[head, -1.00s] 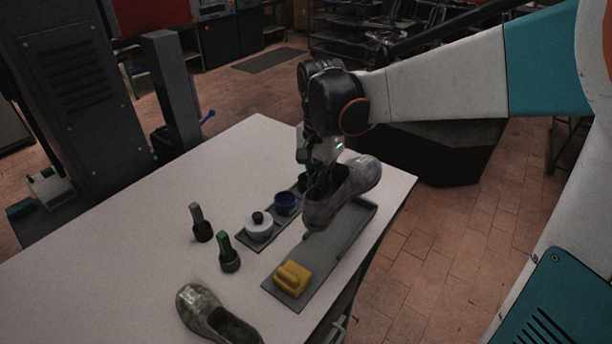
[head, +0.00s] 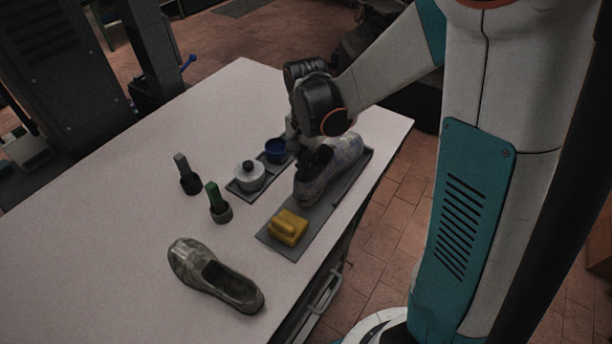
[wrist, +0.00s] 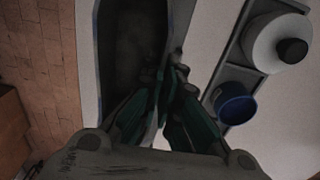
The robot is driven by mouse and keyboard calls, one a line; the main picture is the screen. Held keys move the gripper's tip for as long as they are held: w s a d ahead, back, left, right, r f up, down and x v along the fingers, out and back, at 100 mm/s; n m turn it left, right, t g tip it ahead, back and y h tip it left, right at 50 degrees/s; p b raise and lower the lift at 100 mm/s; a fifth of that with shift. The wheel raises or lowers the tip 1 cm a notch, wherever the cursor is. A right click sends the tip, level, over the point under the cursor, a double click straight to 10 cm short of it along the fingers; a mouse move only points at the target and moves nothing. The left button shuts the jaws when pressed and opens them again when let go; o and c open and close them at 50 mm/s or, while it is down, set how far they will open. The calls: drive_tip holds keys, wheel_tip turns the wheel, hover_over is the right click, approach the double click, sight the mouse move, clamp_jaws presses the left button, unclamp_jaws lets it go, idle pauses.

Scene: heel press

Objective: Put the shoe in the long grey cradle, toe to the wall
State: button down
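The grey patterned shoe (head: 325,178) is at the far part of a long grey tray (head: 302,237), the only long grey holder I can pick out as the cradle. In the head view it looks resting on the tray or just above it; I cannot tell which. My gripper (wrist: 172,80) is at the shoe's opening, its fingers close together on the shoe's side rim. The shoe also shows at the left of the wrist view (wrist: 134,60). The fingertips are hidden in the head view. A second, similar shoe (head: 215,277) lies on the table near the front.
A yellow block-like thing (head: 288,227) sits at the tray's near end. Left of the tray, a small grey tray holds a white lidded pot (head: 249,177) and a blue cup (head: 276,150). Two dark-based upright tools (head: 217,205) (head: 187,175) stand farther left. The white table's left side is clear.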

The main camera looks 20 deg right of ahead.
drive_tip(key=shift+f+b, duration=0.45)
drive_tip(key=shift+f, duration=2)
drive_tip(key=shift+f, duration=0.1)
drive_tip(key=c, duration=1.8)
unclamp_jaws()
drive_tip(key=shift+s, duration=0.1)
